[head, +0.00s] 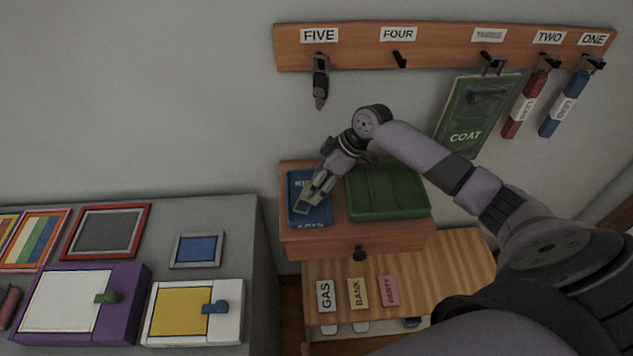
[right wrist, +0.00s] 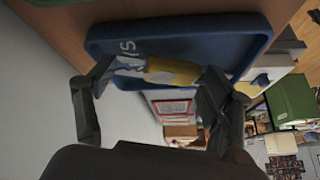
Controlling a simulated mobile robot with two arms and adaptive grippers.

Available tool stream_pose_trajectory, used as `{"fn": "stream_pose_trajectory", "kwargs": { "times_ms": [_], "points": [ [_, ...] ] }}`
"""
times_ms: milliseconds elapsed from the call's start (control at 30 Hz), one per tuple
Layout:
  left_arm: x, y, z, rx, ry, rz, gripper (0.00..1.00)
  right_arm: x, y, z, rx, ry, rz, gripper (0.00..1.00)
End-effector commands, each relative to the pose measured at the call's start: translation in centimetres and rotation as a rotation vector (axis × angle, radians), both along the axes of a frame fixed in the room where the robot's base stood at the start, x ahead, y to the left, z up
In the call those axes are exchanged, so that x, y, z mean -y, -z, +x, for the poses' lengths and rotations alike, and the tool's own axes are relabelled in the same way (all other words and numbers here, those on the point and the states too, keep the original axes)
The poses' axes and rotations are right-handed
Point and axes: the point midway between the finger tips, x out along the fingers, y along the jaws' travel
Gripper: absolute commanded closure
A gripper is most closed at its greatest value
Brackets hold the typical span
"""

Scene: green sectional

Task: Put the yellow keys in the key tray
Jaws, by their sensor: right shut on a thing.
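The blue key tray (head: 296,217), marked KEYS, sits on the left of a small wooden wall shelf. It also shows in the right wrist view (right wrist: 205,27). My right gripper (head: 311,203) is over this tray, pointing down. In the right wrist view, my right gripper (right wrist: 157,80) is shut on the yellow keys (right wrist: 172,72), with the yellow tag and pale metal keys between its fingers. The keys appear in front of the tray's inside; I cannot tell whether they touch its floor. My left gripper is not in view.
A green tray (head: 388,194) sits right of the key tray on the shelf. A hook rail (head: 440,47) above holds a green COAT sign (head: 478,115), and red and blue leads. Below is a striped wooden surface (head: 440,270) with labels. A grey cabinet (head: 225,220) with frames stands left.

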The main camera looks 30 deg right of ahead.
Motion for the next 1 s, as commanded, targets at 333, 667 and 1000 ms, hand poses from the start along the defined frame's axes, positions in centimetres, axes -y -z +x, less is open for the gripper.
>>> {"fn": "stream_pose_trajectory", "kwargs": {
  "times_ms": [333, 667, 1000],
  "points": [
    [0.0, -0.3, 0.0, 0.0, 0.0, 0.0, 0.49, 0.0, 1.3, 0.0, 0.0, 0.0, 0.0, 0.67],
    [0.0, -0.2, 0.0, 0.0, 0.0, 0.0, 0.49, 0.0, 1.4, -0.1, -0.001, 0.0, -0.001, 0.16],
    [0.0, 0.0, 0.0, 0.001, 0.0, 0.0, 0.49, 0.6, 0.2, -0.3, 0.002, 0.001, -0.002, 0.16]
  ]
}}
